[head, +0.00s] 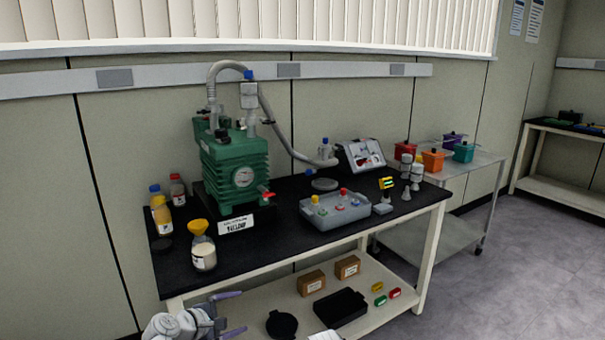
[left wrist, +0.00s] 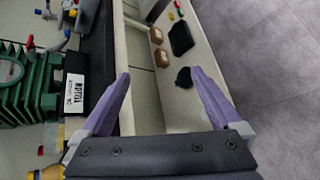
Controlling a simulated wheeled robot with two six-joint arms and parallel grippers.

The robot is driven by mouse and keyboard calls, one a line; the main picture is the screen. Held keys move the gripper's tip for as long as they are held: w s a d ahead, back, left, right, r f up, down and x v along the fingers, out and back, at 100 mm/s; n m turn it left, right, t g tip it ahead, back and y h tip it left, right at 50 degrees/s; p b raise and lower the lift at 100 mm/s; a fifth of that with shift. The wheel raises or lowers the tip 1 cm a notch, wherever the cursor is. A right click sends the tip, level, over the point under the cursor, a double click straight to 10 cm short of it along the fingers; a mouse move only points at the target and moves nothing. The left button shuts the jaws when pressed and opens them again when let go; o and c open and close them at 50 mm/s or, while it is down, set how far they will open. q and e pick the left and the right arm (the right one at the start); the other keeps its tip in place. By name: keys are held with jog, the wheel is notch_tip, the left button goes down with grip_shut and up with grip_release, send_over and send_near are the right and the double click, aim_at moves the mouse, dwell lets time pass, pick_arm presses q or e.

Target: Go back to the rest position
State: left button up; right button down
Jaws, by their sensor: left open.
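My left gripper (head: 236,313) is at the bottom of the head view, in front of the black-topped table (head: 275,229) and low, near its front edge. Its two purple fingers are spread apart with nothing between them. In the left wrist view the same open gripper (left wrist: 160,82) points toward the table's front edge and lower shelf, and touches nothing that I can see. My right gripper is not in the head view. The green pump (head: 236,172) stands on the table, with a grey hose running from its top to the right.
A yellow-capped flask (head: 203,251) stands near the table's front left edge. A grey tray (head: 325,222) with small flasks is to its right. The lower shelf holds brown boxes (head: 311,283) and a black tray (head: 341,308). The floor (head: 500,270) at the right is clear.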

pick_arm(q)
jog(key=s+d+f+m+g+y, duration=0.1)
jog(key=s+f+m+g+y, duration=0.7)
jog(key=s+f+m, duration=0.75)
jog(key=s+d+r+m+p, duration=0.1)
jog(key=d+r+m+p, duration=0.1)
jog(key=r+p, duration=0.5)
jog(key=s+d+r+m+g+p, duration=0.1)
jog(key=d+r+p, duration=0.4)
jog(key=r, duration=0.5)
jog(key=s+d+r+m+g+p, duration=0.1)
jog(key=d+r+m+p, duration=0.2)
jog(key=r+p, duration=0.5)
jog(key=shift+s+d+r+p, duration=0.25)
jog(key=shift+d+p, duration=0.3)
jog(key=shift+p, duration=0.2)
